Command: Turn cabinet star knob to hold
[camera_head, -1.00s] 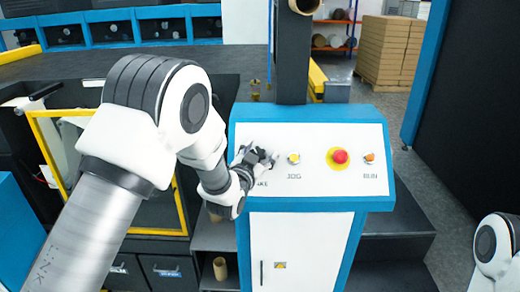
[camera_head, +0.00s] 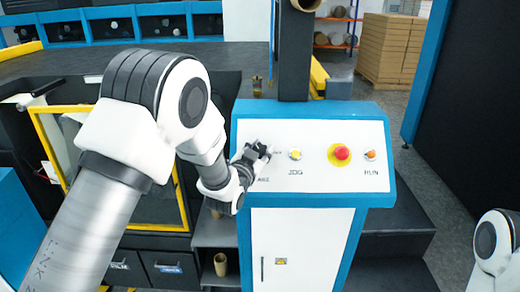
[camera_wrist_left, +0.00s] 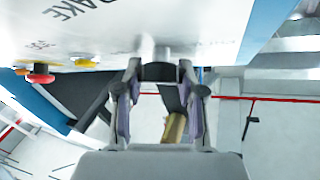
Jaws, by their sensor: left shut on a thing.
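The control panel (camera_head: 330,178) has a white sloped face with a blue frame. My left gripper (camera_head: 260,152) is at the left end of this face, by the label that partly reads "AKE". In the left wrist view, my left gripper (camera_wrist_left: 158,78) is shut on a dark knob (camera_wrist_left: 158,71) in front of the panel face. The fingers cover the knob's sides, and its star shape and pointing direction cannot be made out. In the head view the gripper hides the knob. My right gripper is out of view; only part of my right arm shows at lower right.
Right of the gripper are a yellow JOG button (camera_head: 295,155), a red emergency button (camera_head: 342,152) on yellow, and an orange RUN button (camera_head: 370,155). A dark post (camera_head: 293,60) rises behind the panel. A yellow-framed door (camera_head: 110,110) stands left, behind my left arm.

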